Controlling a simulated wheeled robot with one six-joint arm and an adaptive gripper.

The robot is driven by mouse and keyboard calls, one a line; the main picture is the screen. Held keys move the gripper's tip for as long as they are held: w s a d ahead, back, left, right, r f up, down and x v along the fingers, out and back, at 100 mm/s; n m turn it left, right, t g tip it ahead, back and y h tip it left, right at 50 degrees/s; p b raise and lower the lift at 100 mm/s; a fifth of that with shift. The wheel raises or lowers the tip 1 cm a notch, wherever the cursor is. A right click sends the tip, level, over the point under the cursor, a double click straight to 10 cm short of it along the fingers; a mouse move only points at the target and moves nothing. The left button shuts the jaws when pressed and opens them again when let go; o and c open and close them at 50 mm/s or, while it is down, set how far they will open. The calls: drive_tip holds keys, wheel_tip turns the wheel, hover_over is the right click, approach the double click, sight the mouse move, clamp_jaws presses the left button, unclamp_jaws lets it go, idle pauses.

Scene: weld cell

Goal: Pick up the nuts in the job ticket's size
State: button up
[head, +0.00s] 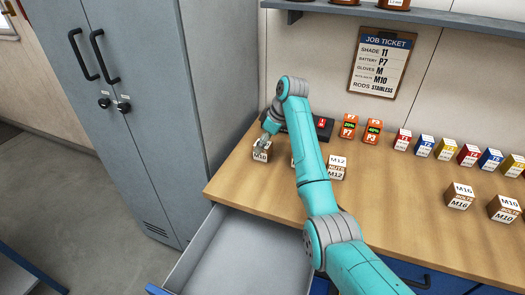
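The job ticket (380,62) hangs on the wall, and its size line reads M10. A small box marked M10 (260,156) stands at the left end of the workbench. My gripper (263,143) points down at the top of this box, at or just above it; the fingers are too small to tell open from shut. A box marked M12 nuts (337,172) stands to the right of my arm. Another box is mostly hidden behind my arm, and its label cannot be read.
Boxes marked M16 (459,197) and M10 (504,209) stand on the right of the workbench (400,215). Battery packs (372,131) and small coloured boxes (446,149) line the back. An open drawer (235,250) juts out below; a grey cabinet (150,110) stands left.

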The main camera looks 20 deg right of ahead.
drive_tip(key=shift+x, duration=1.9)
drive_tip(key=shift+s, duration=0.15)
drive_tip(key=c, duration=1.3)
clamp_jaws()
drive_tip(key=shift+r, duration=0.1)
